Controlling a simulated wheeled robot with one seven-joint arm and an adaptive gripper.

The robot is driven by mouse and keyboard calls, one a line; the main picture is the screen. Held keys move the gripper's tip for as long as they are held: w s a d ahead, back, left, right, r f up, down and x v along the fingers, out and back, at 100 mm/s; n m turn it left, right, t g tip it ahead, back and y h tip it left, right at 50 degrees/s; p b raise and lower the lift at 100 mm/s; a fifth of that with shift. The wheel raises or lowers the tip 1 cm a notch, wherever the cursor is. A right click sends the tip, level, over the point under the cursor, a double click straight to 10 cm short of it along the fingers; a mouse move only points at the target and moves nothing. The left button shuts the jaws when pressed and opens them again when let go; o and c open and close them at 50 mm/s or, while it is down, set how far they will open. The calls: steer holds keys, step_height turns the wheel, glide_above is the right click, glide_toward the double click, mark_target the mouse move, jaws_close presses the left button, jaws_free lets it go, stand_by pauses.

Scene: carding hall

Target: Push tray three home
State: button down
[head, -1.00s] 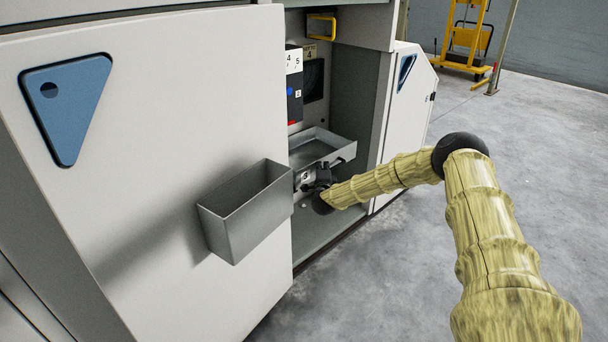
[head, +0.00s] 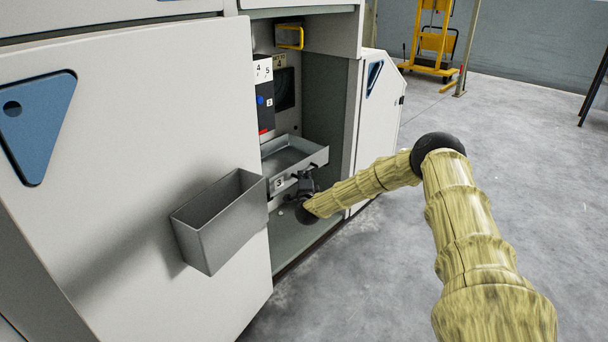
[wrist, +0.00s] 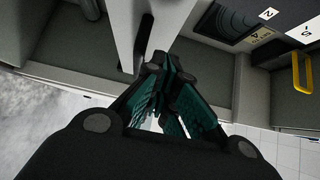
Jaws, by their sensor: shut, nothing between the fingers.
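Tray three is a shallow grey metal tray (head: 311,158) in the open bay of the machine, its front sticking out a little. A white plate marked 3 (head: 279,184) sits at the left of its front. My gripper (head: 301,180) is just in front of the tray's face, right of the plate, low in the bay opening. It is shut and empty; whether it touches the tray I cannot tell. In the wrist view my closed fingers (wrist: 160,65) are beside a pale upright panel edge (wrist: 124,35), which I cannot identify for certain.
A big pale door (head: 140,130) stands open at the left, with a grey metal bin (head: 218,222) on it near the bay. Above the tray are a dark numbered block (head: 264,95) and a yellow handle (head: 290,38). A side panel (head: 377,120) bounds the bay's right.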

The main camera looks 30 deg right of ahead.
steer(key=p+v, duration=0.2)
steer(key=v, duration=0.8)
steer(key=shift+a, duration=0.2)
steer(key=shift+d, duration=0.1)
